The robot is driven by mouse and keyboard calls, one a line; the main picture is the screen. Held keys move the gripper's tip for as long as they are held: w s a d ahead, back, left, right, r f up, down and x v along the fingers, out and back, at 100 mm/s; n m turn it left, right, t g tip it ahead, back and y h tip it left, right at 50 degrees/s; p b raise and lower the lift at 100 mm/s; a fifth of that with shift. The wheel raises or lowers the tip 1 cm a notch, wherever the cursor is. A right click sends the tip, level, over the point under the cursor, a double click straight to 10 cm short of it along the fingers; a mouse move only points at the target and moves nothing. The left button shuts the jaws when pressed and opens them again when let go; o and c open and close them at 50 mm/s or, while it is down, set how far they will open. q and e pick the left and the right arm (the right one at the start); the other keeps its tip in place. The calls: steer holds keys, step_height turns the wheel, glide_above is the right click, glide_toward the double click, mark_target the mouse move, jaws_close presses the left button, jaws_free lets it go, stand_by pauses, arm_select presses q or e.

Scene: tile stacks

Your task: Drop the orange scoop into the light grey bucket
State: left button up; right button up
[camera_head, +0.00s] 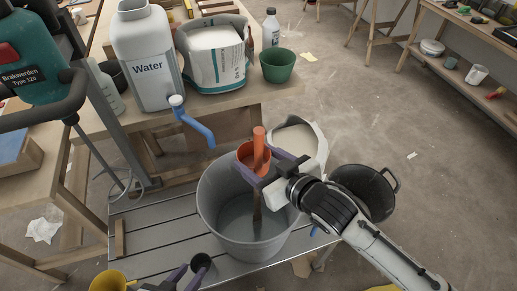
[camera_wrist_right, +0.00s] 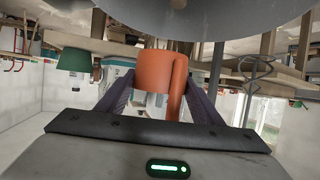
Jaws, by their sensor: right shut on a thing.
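The orange scoop (camera_head: 245,155) is over the mouth of the light grey bucket (camera_head: 213,212), towards its back rim. My right gripper (camera_head: 264,168) is shut on it. In the right wrist view the scoop (camera_wrist_right: 155,72) sits between the two purple fingers of the gripper (camera_wrist_right: 160,98). A dark brown strip (camera_head: 257,215) runs downward below the scoop inside the bucket; I cannot tell what it is. My left gripper (camera_head: 184,278) is partly in view at the bottom edge, in front of the bucket, and its opening is unclear.
The bucket stands on a slatted grey platform (camera_head: 150,235). A water container (camera_head: 148,50) with a blue tap, a large bag (camera_head: 215,60) and a green pot (camera_head: 278,66) stand on the bench behind. A black bucket (camera_head: 365,190) is at right, a yellow cup (camera_head: 108,281) at bottom left.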

step_height(320, 180, down, 4)
steer(key=b, duration=0.3)
steer(key=shift+f, duration=0.2)
steer(key=shift+f+b, duration=0.3)
steer(key=shift+r, duration=0.1)
steer(key=o, duration=1.2)
